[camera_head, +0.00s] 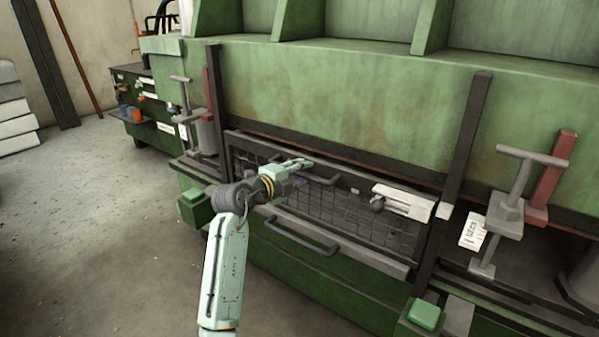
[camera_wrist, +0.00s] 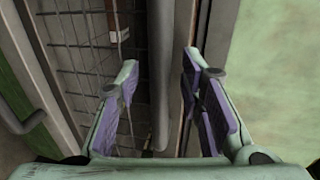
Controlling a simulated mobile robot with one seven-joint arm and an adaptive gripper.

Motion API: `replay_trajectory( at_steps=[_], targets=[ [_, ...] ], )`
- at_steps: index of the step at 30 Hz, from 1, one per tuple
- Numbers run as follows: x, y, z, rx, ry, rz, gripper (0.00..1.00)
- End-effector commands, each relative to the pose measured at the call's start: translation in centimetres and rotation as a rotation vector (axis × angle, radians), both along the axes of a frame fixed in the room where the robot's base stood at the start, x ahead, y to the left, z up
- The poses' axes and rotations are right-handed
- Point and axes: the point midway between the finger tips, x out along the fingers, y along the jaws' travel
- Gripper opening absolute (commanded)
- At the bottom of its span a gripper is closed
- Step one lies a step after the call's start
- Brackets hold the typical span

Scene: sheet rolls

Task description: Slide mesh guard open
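The mesh guard (camera_head: 345,218) is a dark wire panel in a grey frame across the front of the green machine. An upper grey bar handle (camera_head: 322,181) sits near its top edge, and a lower bar handle (camera_head: 300,240) is on the front below. My gripper (camera_head: 300,164) is at the upper handle. In the wrist view my gripper (camera_wrist: 157,90) is open, with purple pads apart. The grey handle bar (camera_wrist: 161,60) runs between the fingers, with a gap visible on both sides. The mesh (camera_wrist: 78,50) lies to its left. Whether a finger touches the bar is not clear.
A white latch-like part with a dark knob (camera_head: 402,201) sits at the guard's right. Dark upright rails (camera_head: 465,140) flank the guard. Green button boxes (camera_head: 424,314) stick out in front. A grey and red clamp post (camera_head: 515,200) stands right. The floor at left is clear.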

Motion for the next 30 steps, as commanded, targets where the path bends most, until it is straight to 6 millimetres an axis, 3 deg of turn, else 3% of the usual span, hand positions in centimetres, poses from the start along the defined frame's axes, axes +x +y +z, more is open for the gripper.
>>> replay_trajectory(
  at_steps=[9, 24, 30],
  targets=[
    [0.21, -0.09, -0.05, 0.000, 0.000, 0.001, 0.34],
    [0.19, -0.08, -0.03, 0.000, -0.001, 0.001, 0.01],
    [0.19, -0.07, -0.04, 0.000, 0.000, 0.001, 0.00]
  ],
)
